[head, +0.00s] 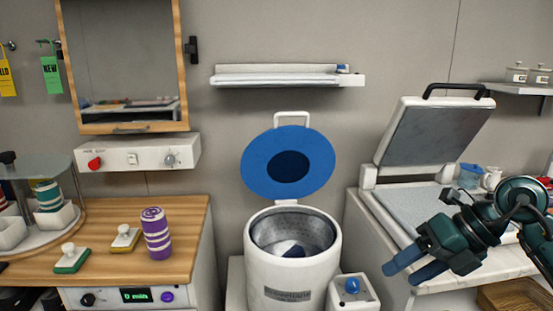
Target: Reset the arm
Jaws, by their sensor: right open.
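My right arm comes in from the right, and its gripper (405,262) hangs in front of the white press on the right. Its two blue-grey fingers point left and down, with a gap between them, and I see nothing held. The fingertips are to the right of the white drum (293,285), apart from it. My left gripper and arm are not in view.
The drum's blue lid (288,162) stands raised, and some dark cloth lies inside the drum. The press lid (434,131) is also raised. A wooden counter (187,215) on the left holds a purple striped roll (156,233). A small control box (353,291) stands beside the drum.

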